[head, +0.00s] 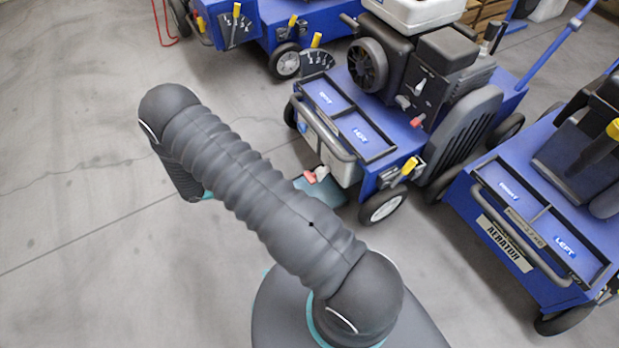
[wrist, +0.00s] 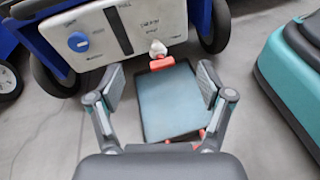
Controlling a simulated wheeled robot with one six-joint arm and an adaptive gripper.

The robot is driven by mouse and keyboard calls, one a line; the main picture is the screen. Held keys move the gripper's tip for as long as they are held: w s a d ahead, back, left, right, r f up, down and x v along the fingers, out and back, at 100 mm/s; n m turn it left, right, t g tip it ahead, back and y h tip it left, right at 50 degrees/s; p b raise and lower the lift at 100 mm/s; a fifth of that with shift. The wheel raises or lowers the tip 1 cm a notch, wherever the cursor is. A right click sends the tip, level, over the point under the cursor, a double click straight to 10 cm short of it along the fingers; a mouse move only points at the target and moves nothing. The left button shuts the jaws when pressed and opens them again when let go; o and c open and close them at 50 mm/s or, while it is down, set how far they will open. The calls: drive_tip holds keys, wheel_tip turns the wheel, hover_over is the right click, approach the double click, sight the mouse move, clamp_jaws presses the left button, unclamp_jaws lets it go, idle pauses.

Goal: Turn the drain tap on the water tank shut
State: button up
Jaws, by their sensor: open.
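The water tank (wrist: 105,30) is a whitish box with a round blue cap, low on the front of the middle blue machine; it also shows in the head view (head: 330,150). The drain tap (wrist: 161,62) sticks out from the tank's lower edge, with a white body and a red handle lying crosswise in the wrist view. The tap also shows in the head view (head: 311,176). My gripper (wrist: 161,90) is open and empty. The tap is beyond the fingertips, roughly centred between them, and not touched.
A dark tray (wrist: 146,130) with a pale blue-grey inside lies on the floor below the tap. The middle machine (head: 375,178) has wheels and a front bar near the tank. Another blue machine (head: 530,225) stands at right. The floor at left is clear.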

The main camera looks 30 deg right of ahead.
sight(307, 179)
wheel_tip(307, 179, down, 10)
drive_tip(key=s+n+t+h, duration=0.2)
drive_tip(key=n+t, duration=0.1)
drive_tip(key=n, duration=0.1)
drive_tip(key=d, duration=0.9)
drive_tip(key=w+d, duration=0.1)
drive_tip(key=d, duration=0.3)
drive_tip(key=shift+d+r, duration=0.1)
drive_tip(key=shift+d, duration=0.25)
drive_tip(key=c, duration=1.2)
